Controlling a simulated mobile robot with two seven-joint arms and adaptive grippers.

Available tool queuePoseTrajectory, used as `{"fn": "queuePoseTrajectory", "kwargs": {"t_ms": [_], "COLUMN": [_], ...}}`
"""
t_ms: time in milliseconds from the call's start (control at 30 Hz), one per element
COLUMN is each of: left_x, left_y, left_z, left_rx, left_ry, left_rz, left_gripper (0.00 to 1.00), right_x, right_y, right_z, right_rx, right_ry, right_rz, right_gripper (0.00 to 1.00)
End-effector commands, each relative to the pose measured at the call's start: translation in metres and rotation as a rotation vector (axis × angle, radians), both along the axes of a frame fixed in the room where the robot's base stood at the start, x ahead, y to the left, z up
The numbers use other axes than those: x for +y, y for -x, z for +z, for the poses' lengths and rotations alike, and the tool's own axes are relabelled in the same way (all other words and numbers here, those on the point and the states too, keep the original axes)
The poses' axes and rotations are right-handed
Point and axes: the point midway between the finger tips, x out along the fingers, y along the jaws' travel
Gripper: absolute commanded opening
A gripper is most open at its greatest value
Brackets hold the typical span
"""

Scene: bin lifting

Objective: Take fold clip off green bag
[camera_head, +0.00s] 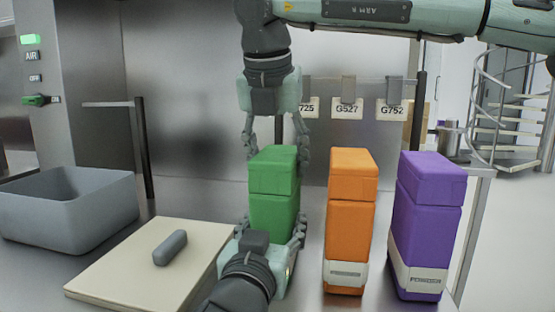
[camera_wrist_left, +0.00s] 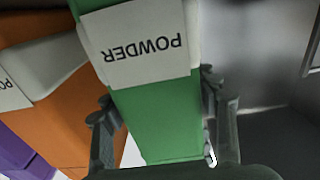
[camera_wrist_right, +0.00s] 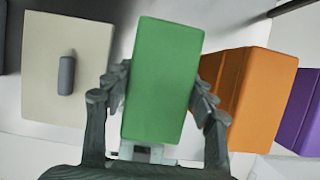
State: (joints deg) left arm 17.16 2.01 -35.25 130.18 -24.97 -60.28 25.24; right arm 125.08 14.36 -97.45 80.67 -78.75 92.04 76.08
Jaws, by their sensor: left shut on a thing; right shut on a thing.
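The green bag (camera_head: 274,217) stands upright at the middle of the table, with its folded top (camera_head: 273,172) as a separate block above the body. My right gripper (camera_head: 278,155) comes down from above, shut on the folded top; its fingers flank the green top in the right wrist view (camera_wrist_right: 165,80). My left gripper (camera_head: 274,222) comes from the front, shut on the lower body, and hides the front there. A white POWDER label (camera_wrist_left: 140,45) shows in the left wrist view. I see no clip on the bag. A grey rounded bar (camera_head: 170,248), possibly the fold clip, lies on the cream board (camera_head: 120,280).
An orange bag (camera_head: 348,225) and a purple bag (camera_head: 428,220) stand close to the right. A grey bin (camera_head: 70,222) stands at the left, beyond the board. Number tags (camera_head: 347,108) hang on a rail behind. The board is bare around the bar.

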Motion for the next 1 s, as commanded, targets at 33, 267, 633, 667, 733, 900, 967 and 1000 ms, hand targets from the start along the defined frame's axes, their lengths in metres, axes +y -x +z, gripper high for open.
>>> {"fn": "queuePoseTrajectory", "kwargs": {"t_ms": [33, 267, 633, 667, 733, 900, 967, 1000], "left_x": [-0.0004, -0.0004, -0.0004, -0.0004, -0.0004, -0.0004, -0.0004, -0.0004], "left_y": [0.0001, 0.0001, 0.0001, 0.0001, 0.0001, 0.0001, 0.0001, 0.0001], "left_z": [-0.0005, -0.0005, -0.0005, -0.0005, -0.0005, -0.0005, -0.0005, -0.0005], "left_rx": [0.001, 0.001, 0.001, 0.001, 0.001, 0.001, 0.001, 0.001], "left_ry": [0.0, 0.0, 0.0, 0.0, 0.0, 0.0, 0.0, 0.0], "left_rz": [-0.001, -0.001, -0.001, -0.001, -0.001, -0.001, -0.001, -0.001], "left_gripper": [0.08, 0.08, 0.08, 0.08, 0.08, 0.08, 0.08, 0.08], "right_x": [0.0001, 0.0001, 0.0001, 0.0001, 0.0001, 0.0002, 0.0002, 0.0002], "right_y": [0.0, 0.0, 0.0001, 0.0, 0.0, -0.0001, -0.0002, -0.0003], "right_z": [0.0001, 0.0006, 0.0005, 0.0006, 0.0009, 0.0048, 0.0069, 0.0083], "right_rx": [0.0, 0.0, 0.0, 0.0, 0.0, -0.001, -0.001, -0.001], "right_ry": [0.0, 0.0, 0.0, 0.0, 0.0, 0.0, 0.0, 0.0], "right_rz": [0.0, 0.0, 0.0, 0.0, 0.0, 0.0, 0.0, 0.0], "right_gripper": [0.21, 0.21, 0.21, 0.21, 0.21, 0.21, 0.21, 0.21]}}
